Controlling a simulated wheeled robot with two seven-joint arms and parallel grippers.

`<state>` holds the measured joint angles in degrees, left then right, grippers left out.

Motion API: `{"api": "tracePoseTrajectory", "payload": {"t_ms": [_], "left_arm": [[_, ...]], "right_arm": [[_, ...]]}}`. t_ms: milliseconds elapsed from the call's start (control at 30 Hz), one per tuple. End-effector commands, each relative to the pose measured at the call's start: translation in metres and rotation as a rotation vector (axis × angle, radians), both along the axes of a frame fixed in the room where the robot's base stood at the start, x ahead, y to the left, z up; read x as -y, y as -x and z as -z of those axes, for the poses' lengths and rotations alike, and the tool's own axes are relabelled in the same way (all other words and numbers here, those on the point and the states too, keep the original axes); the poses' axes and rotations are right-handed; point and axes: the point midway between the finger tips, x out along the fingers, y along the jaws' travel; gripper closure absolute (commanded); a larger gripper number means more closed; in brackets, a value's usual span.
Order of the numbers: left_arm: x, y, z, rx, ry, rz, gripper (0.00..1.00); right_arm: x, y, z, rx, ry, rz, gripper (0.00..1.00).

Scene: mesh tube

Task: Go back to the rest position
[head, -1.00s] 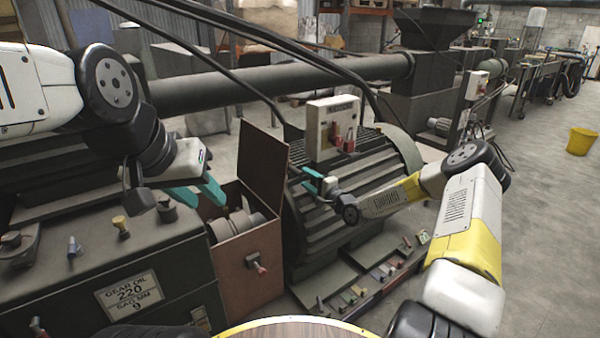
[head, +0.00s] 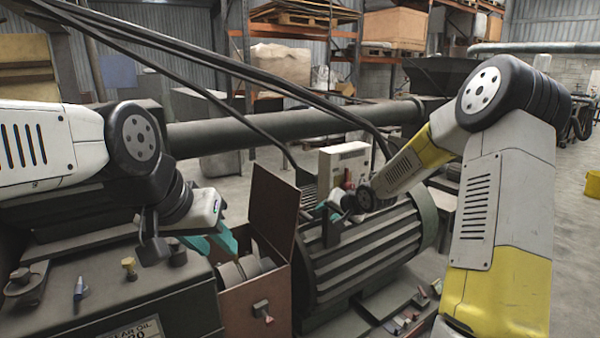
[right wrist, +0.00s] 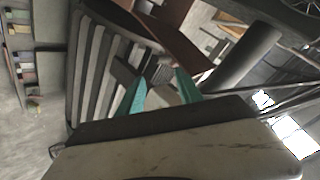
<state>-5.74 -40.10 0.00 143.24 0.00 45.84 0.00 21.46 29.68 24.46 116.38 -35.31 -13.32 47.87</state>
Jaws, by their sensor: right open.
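My left gripper (head: 212,243) shows its two teal fingers apart and empty, beside the open brown box (head: 268,305) and above the gear oil housing (head: 150,305). My right arm is bent, its elbow high at the right of the head view. My right gripper (head: 326,212) is over the ribbed motor (head: 375,245), in front of the grey control box (head: 343,165). In the right wrist view its teal fingers (right wrist: 160,92) stand wide apart with nothing held between them. The fingertips are small and partly hidden in the head view.
The raised brown lid (head: 273,212) stands between my grippers. A thick dark pipe (head: 290,125) and several black cables run behind. Valves with yellow and blue handles stand on the housing at left. Open floor lies at right, with a yellow bucket (head: 592,184).

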Motion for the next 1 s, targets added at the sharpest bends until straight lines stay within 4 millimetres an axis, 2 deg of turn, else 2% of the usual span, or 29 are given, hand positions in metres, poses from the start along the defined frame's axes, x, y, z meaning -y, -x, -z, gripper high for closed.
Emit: {"api": "tracePoseTrajectory", "payload": {"t_ms": [33,267,400,500,700,800,900,1000], "left_arm": [[0.000,0.000,0.000,0.000,0.000,0.000,0.64],[0.000,0.000,0.000,0.000,0.000,0.000,0.64],[0.000,0.000,0.000,0.000,0.000,0.000,0.64],[0.000,0.000,0.000,0.000,0.000,0.000,0.64],[0.000,0.000,0.000,0.000,0.000,0.000,0.64],[0.000,0.000,0.000,0.000,0.000,0.000,0.64],[0.000,0.000,0.000,0.000,0.000,0.000,0.64],[0.000,0.000,0.000,0.000,0.000,0.000,0.64]], "right_arm": [[0.006,0.014,-0.020,0.002,0.077,-0.007,0.57],[0.039,0.094,-0.085,-0.055,0.354,-0.016,0.57],[0.054,0.156,-0.119,-0.095,0.456,-0.027,0.57],[0.060,0.204,-0.137,-0.126,0.499,-0.047,0.57],[0.062,0.301,-0.154,-0.171,0.511,-0.129,0.57],[0.058,0.338,-0.155,-0.183,0.495,-0.180,0.57],[0.054,0.363,-0.153,-0.189,0.480,-0.222,0.57],[0.052,0.376,-0.152,-0.192,0.469,-0.248,0.57]]}}
